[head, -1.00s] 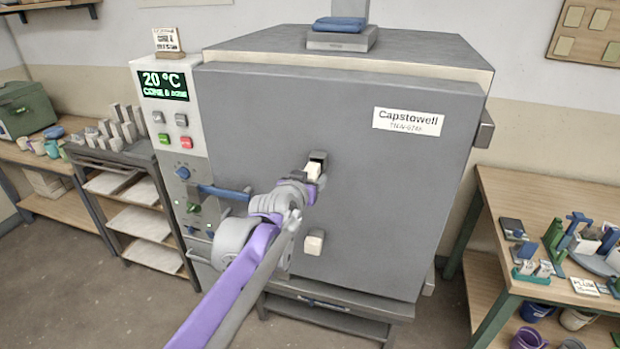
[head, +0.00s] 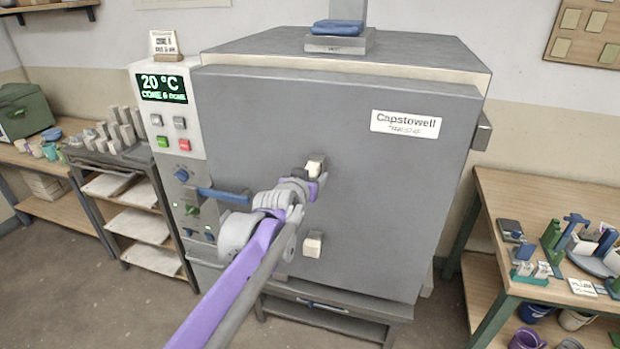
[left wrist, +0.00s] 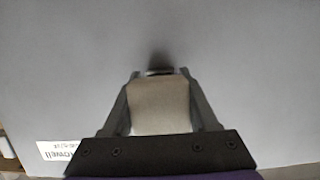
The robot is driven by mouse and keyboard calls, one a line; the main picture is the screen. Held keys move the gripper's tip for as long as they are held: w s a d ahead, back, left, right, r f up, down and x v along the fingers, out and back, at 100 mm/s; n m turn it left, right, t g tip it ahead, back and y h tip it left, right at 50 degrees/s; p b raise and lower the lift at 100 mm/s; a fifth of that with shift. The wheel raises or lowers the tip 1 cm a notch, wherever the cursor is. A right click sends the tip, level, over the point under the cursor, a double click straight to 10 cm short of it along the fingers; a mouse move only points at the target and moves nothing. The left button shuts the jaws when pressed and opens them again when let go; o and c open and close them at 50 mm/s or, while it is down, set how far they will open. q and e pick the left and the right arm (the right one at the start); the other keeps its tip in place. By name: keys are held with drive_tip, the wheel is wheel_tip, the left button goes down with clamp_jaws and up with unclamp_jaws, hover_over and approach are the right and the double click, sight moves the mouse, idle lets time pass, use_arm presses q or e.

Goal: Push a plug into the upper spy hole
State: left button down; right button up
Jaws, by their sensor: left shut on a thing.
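A cream plug (head: 315,166) is at the upper spy hole in the grey kiln door (head: 410,190). The hole is hidden behind it in the head view. My left gripper (head: 317,180) is shut on this plug, its arm reaching in from below. In the left wrist view the plug (left wrist: 160,107) sits between the two fingers (left wrist: 160,78), with a dark patch on the door just beyond its tip. I cannot tell how deep the plug is in the hole. A second cream plug (head: 312,245) sits in the door lower down. My right gripper is not in view.
The kiln's control panel (head: 172,125) and a blue handle (head: 222,194) are left of the arm. A shelf rack (head: 135,190) stands further left. A wooden bench (head: 510,195) with several tools is at the right.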

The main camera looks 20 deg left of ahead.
use_arm(q)
drive_tip(key=shift+w, duration=0.2)
idle(0.3)
drive_tip(key=shift+w, duration=0.9)
drive_tip(key=shift+w, duration=0.2)
drive_tip(key=shift+w+p, duration=0.15)
drive_tip(key=shift+p, duration=0.15)
drive_tip(key=shift+c, duration=0.5)
unclamp_jaws()
drive_tip(key=shift+o, duration=0.5)
drive_tip(key=shift+s, duration=2.4)
drive_tip(key=shift+s+a+p, duration=0.1)
drive_tip(key=shift+s+p, duration=0.55)
drive_tip(key=shift+s, duration=1.65)
